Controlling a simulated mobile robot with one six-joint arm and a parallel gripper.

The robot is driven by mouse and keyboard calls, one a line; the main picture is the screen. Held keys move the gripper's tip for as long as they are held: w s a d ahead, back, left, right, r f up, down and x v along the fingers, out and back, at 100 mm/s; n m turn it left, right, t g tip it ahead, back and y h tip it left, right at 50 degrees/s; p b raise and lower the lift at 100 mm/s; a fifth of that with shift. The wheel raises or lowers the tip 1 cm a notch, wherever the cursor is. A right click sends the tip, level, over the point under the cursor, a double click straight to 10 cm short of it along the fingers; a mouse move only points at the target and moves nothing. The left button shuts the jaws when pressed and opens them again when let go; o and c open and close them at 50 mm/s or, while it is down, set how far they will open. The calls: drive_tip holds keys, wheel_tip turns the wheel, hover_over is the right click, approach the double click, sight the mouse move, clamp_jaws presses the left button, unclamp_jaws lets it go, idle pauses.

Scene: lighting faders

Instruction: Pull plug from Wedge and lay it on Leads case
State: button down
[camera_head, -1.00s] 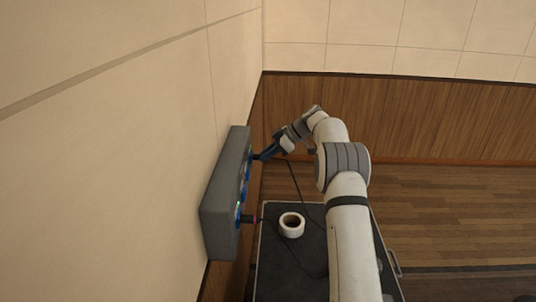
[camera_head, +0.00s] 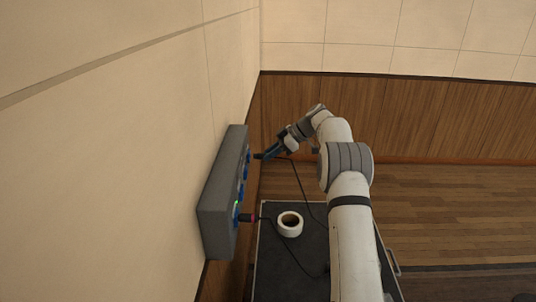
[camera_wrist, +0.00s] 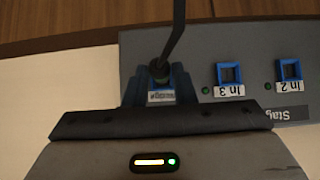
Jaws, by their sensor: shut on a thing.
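My gripper (camera_head: 266,155) is shut on a dark plug (camera_wrist: 160,72) at the far end of the wall box (camera_head: 222,200). In the wrist view, dark blue fingers flank the plug, and its black cable rises toward the top edge. A small label (camera_wrist: 161,97), apparently reading Wedge, shows between the fingers. The socket there is mostly hidden, so I cannot tell whether the plug is still seated. The black case (camera_head: 283,263), likely the Leads case, stands below, right of the box, partly behind my arm.
A white tape roll (camera_head: 290,224) lies on the case top. Another plug with a pink band (camera_head: 251,218) sits at the box's near end, its cable crossing the case. Empty-looking blue sockets In 3 (camera_wrist: 229,74) and In 2 (camera_wrist: 289,70) are beside the held plug.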

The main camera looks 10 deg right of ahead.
drive_tip(key=shift+s+d+b, duration=0.15)
drive_tip(key=shift+d, duration=0.55)
drive_tip(key=shift+s+d+b, duration=0.15)
drive_tip(key=shift+d, duration=0.5)
drive_tip(key=shift+s, duration=0.1)
